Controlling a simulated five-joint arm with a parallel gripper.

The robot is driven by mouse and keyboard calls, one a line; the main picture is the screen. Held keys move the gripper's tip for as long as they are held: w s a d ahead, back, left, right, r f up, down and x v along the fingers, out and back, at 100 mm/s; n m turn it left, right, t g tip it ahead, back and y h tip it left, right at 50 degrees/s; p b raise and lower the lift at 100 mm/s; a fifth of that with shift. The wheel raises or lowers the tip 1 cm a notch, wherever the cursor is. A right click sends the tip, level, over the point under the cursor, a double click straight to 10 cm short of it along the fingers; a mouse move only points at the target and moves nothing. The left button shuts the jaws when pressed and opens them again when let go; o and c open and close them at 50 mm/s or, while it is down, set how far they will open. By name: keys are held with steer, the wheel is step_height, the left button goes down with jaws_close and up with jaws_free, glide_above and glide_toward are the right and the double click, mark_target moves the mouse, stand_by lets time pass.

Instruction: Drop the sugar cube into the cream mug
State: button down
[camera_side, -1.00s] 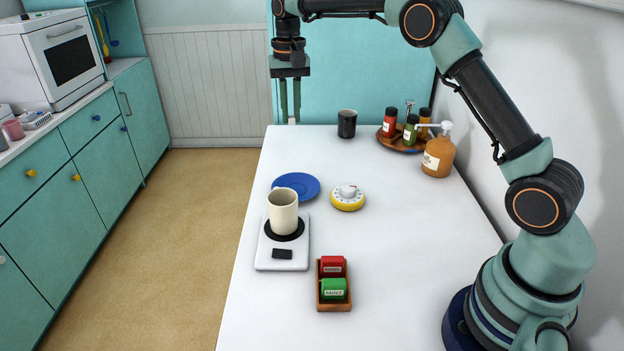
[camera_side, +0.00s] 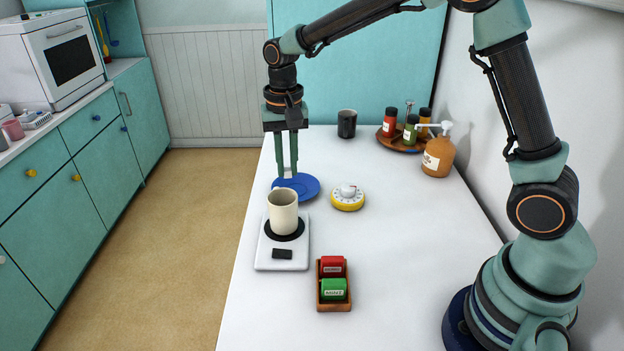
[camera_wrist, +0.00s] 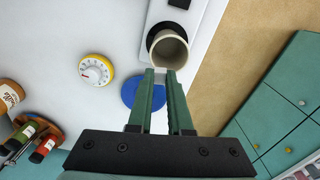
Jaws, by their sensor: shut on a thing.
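The cream mug (camera_side: 283,213) stands upright on the black disc of a white mug warmer (camera_side: 264,256). In the wrist view the mug (camera_wrist: 168,50) shows its open mouth just beyond my fingertips. My gripper (camera_side: 287,176) points down, behind the mug and over the blue saucer (camera_side: 310,186) in the side view. In the wrist view my gripper (camera_wrist: 160,74) is shut on a small pale thing, the sugar cube (camera_wrist: 160,77), at its fingertips. The cube is too small to make out clearly in the side view.
A yellow and white timer (camera_side: 348,198) stands right of the saucer. A wooden box (camera_side: 333,306) with red and green packets is in front. A dark cup (camera_side: 347,124), a bottle tray (camera_side: 387,147) and a pump bottle (camera_side: 437,158) stand at the back. The right tabletop is clear.

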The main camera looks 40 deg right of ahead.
steer(key=shift+f, duration=2.15)
steer(key=c, duration=0.8)
jaws_free()
steer(key=shift+o, duration=0.2)
step_height(320, 180, up, 11)
steer(key=shift+r, duration=0.6)
